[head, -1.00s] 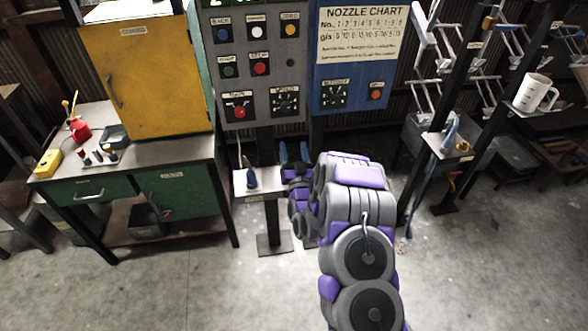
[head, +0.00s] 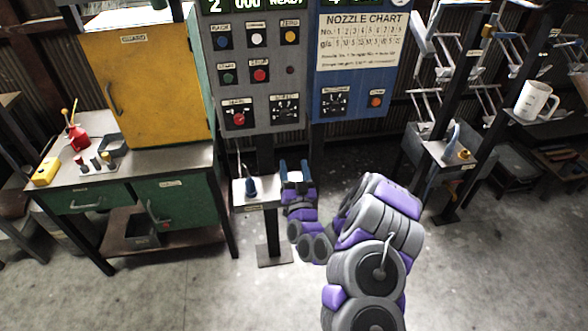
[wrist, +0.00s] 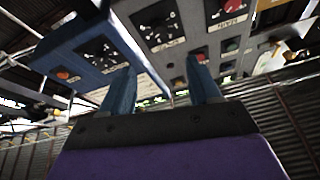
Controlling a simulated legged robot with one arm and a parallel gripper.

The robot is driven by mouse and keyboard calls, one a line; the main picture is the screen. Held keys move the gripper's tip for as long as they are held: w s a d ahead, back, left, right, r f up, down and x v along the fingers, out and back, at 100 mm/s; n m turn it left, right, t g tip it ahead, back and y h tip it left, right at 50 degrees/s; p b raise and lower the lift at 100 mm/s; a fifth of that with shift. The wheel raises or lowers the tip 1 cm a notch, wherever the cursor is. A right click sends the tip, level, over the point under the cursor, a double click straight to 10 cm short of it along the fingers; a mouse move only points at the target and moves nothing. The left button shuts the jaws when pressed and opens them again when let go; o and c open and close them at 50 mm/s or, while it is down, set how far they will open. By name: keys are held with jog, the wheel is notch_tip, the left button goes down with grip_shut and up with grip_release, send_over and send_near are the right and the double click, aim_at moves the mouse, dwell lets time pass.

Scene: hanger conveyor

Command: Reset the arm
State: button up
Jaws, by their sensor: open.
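My gripper (head: 294,166) is open and empty. In the head view its two blue fingers point up and away, just right of a small white stand and below the control panels. In the wrist view the blue fingers of my gripper (wrist: 163,92) stand apart with nothing between them.
The white stand (head: 268,201) holds a small dark-blue nozzle-like tool (head: 250,186). The grey panel (head: 257,92) and blue panel (head: 350,104) stand ahead. A green workbench (head: 200,165) with a yellow cabinet (head: 150,80) is left. A white jug (head: 533,101) sits on a right shelf. Floor near me is clear.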

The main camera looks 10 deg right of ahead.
dwell(0.4)
jog(key=s+a+r+n+g+y, duration=0.35)
jog(key=a+n+g+y, duration=0.25)
jog(key=a+g, duration=0.4)
jog(key=s+d+r+m+g+h, duration=0.1)
jog(key=s+d+r+g, duration=0.1)
jog(key=s, duration=1.3)
jog(key=s+d+r+m+g+h, duration=0.1)
jog(key=s+d+g, duration=0.4)
jog(key=s, duration=1.1)
jog(key=s+d+r+m+g+h, duration=0.1)
jog(key=s+d+r+g+h, duration=0.2)
jog(key=s+g, duration=0.4)
jog(key=s+r, duration=0.1)
jog(key=s, duration=0.7)
jog(key=shift+s+d, duration=0.15)
jog(key=shift+d, duration=0.1)
jog(key=shift+c, duration=0.3)
